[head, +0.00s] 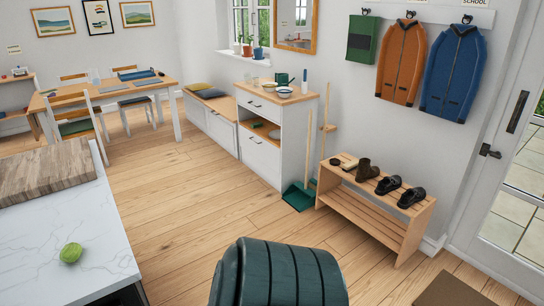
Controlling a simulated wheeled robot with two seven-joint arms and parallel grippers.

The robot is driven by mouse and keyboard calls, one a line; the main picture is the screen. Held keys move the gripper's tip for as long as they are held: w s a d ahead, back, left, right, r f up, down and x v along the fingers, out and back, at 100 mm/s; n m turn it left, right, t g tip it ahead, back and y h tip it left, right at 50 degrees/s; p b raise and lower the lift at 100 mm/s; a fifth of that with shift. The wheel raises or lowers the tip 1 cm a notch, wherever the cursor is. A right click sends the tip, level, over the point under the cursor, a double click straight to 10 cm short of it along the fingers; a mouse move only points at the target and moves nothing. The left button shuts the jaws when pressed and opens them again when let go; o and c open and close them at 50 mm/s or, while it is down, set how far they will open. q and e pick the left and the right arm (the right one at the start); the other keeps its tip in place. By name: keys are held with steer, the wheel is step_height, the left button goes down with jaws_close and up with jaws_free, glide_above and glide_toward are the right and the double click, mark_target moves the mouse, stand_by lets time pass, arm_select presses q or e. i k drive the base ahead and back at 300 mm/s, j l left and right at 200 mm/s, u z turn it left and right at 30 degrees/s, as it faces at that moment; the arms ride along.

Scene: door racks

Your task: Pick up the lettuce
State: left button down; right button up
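A small round green lettuce (70,252) rests on the white marble-look countertop (45,222) at the lower left of the head view. It sits near the counter's right edge, with clear surface around it. Neither of my grippers shows in this view.
A thick wooden board (47,170) lies at the counter's back. A dark green ribbed, rounded object (278,275) stands at the bottom centre, right of the counter. Open wooden floor (172,215) lies beyond. A shoe rack (375,215) and a white cabinet (262,155) stand along the wall.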

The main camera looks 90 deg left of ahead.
mark_target(70, 253)
steer(key=u, duration=4.25)
